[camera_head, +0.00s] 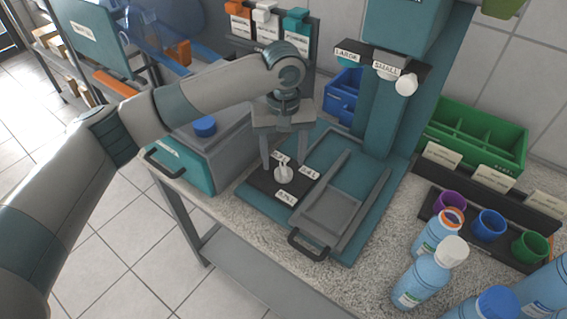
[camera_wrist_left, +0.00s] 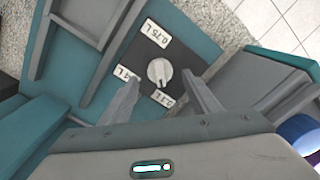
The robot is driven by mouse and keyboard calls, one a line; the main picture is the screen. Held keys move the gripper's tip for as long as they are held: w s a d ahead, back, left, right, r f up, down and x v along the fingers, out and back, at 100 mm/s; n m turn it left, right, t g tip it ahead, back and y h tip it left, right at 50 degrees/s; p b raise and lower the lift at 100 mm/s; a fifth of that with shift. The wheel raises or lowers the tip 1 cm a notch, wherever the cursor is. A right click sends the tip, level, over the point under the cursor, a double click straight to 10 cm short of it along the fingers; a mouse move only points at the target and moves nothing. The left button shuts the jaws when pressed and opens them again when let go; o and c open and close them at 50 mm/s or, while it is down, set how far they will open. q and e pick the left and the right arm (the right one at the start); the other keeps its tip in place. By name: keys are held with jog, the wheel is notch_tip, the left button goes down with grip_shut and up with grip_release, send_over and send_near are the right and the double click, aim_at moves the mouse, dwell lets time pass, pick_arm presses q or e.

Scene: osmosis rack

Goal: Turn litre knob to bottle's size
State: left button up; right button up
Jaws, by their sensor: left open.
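The litre knob (camera_head: 283,174) is a small white dial on a dark plate at the front left of the teal machine. In the left wrist view, the knob (camera_wrist_left: 159,72) has a raised ridge, and labels surround it. Contact cannot be told. Several blue bottles, including a white-capped one (camera_head: 430,274), stand at the front right. My right gripper is out of view.
A grey tray (camera_head: 330,205) with a handle lies right of the knob plate. A teal-fronted grey box (camera_head: 185,165) with a blue knob stands left. Above are LARGE and SMALL labels (camera_head: 386,70).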

aim_at(284, 168)
pick_arm(q)
jog(key=shift+f, duration=1.85)
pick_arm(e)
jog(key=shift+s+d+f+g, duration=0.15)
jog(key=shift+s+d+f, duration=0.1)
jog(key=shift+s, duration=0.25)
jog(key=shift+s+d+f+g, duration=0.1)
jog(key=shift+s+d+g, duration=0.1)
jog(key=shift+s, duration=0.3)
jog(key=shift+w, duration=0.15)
pick_arm(q)
jog(key=c, duration=1.1)
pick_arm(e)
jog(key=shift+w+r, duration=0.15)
